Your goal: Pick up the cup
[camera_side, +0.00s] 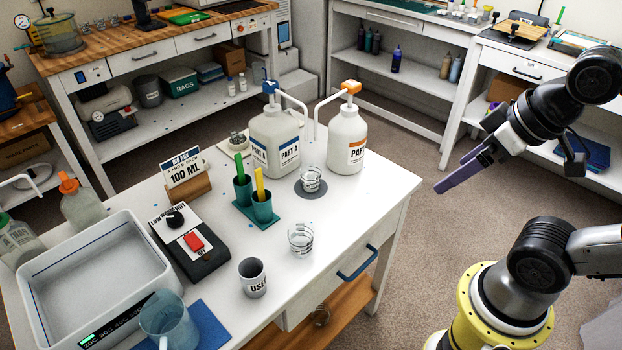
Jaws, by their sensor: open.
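Several cups stand on the white bench (350,215). One clear cup (301,239) with dark marking lines stands near the front right. A second clear cup (311,179) stands on a grey round pad below the pump spouts. A grey cup with dark lettering (252,280) stands at the front edge; its lettering is only partly legible. My gripper (442,186), with purple fingers, is open and empty. It hangs in the air right of the bench, apart from all the cups. The fingers overlap in this view, so their gap is hidden.
Two pump bottles (275,140) (347,140) stand behind the cups. A green holder with sticks (262,212), a black control box (190,245), a 100 ML sign (184,171) and a white tub (85,270) fill the left. The bench's right end is clear.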

